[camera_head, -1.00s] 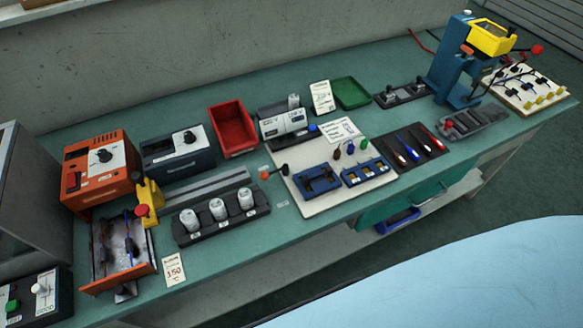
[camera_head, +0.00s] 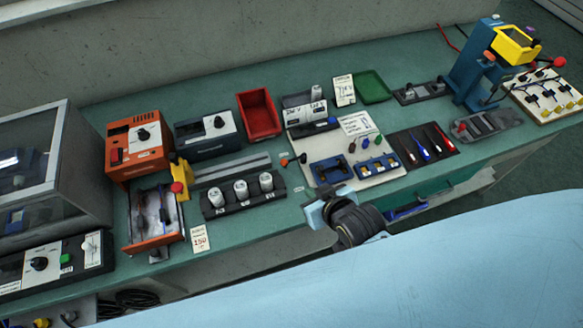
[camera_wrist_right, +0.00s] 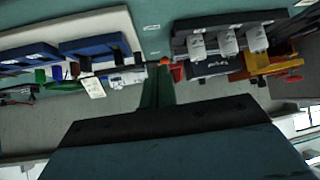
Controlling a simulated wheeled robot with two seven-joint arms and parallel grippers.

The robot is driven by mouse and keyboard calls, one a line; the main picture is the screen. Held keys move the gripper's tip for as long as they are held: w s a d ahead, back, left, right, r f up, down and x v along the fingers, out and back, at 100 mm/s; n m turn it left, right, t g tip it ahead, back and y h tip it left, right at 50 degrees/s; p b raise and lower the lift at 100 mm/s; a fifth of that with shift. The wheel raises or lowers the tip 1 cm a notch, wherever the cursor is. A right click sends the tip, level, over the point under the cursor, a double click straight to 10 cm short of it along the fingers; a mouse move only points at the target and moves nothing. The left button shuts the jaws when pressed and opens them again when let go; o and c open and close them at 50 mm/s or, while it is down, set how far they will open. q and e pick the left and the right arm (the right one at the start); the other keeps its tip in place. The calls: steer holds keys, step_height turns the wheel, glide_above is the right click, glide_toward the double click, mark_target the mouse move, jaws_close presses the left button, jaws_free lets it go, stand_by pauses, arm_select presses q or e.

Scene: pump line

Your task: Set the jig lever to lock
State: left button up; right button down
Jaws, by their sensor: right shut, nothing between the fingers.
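A small lever with an orange end and a black knob (camera_head: 295,160) stands at the left edge of a white board (camera_head: 385,176) carrying blue jig blocks (camera_head: 328,171). I take it for the jig lever; its setting is too small to read. My right gripper (camera_head: 350,220) is in front of the bench's front edge, below the lever and apart from it. Its fingertips are hard to make out in the head view. In the right wrist view the narrow shut fingers (camera_wrist_right: 158,88) hold nothing and point toward the bench. My left gripper is out of view.
A black rack with white cylinders (camera_head: 241,190) stands left of the lever. Behind are a red bin (camera_head: 259,114) and a white-faced device (camera_head: 305,114). A dark tray of screwdrivers (camera_head: 424,146) lies right of the board. An orange box (camera_head: 139,147) stands at left.

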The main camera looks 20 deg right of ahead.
mark_target(293, 159)
steer(key=b+x, duration=0.1)
steer(key=x, duration=0.8)
steer(key=shift+a+f, duration=0.1)
steer(key=shift+f, duration=0.05)
steer(key=w, duration=0.3)
steer(key=shift+w+a+r, duration=0.15)
steer(key=shift+a+r, duration=0.15)
steer(key=shift+w, duration=0.35)
